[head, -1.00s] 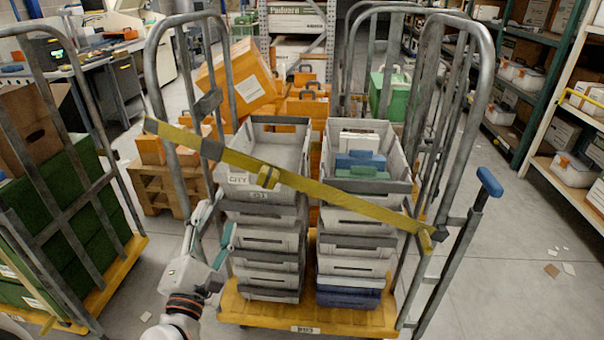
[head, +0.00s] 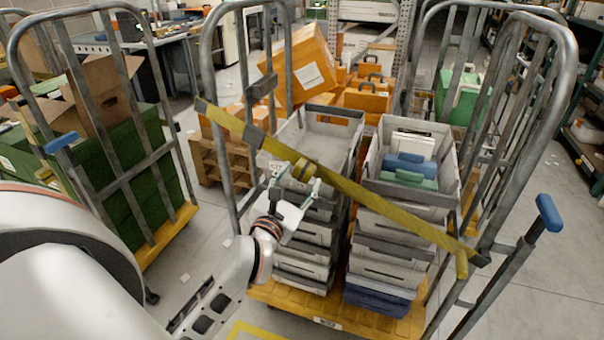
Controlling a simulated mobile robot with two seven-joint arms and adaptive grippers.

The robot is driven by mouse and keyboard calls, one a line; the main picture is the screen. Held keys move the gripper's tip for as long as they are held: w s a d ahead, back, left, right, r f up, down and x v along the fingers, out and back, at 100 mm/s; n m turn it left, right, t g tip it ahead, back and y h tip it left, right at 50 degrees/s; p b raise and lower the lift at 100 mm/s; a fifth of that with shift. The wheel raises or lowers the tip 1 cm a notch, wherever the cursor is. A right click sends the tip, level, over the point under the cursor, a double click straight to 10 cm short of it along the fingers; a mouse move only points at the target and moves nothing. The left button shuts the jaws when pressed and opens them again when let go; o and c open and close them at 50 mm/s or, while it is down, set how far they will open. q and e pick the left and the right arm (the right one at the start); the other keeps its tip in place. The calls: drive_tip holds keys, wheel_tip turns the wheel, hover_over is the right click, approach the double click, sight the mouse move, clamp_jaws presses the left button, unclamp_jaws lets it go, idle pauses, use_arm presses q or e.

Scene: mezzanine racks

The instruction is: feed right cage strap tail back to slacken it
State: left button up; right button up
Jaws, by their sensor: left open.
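The yellow strap (head: 372,200) slants across the front of the right cage (head: 218,150), from the left post down to the right post. A yellow buckle (head: 303,169) sits on it in front of the left crate stack. A short yellow end (head: 461,265) hangs at the right post, and another end (head: 203,106) sticks out past the left post. I cannot tell which is the tail. My left gripper (head: 296,187) is open, just below the buckle, with its fingers near the strap's lower edge. I cannot tell whether it touches. My right gripper is out of view.
Two stacks of grey crates (head: 398,236) stand on the cage's yellow base (head: 380,321). A left cage (head: 124,176) holds green crates. Orange cases (head: 366,97) are behind. A blue-topped handle (head: 548,212) projects at right. Floor is clear at lower right.

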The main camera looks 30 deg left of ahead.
use_arm(q)
drive_tip(key=shift+x, duration=0.85)
clamp_jaws()
drive_tip(key=shift+w, duration=0.1)
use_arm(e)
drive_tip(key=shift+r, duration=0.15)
use_arm(q)
drive_tip(key=shift+r, duration=0.1)
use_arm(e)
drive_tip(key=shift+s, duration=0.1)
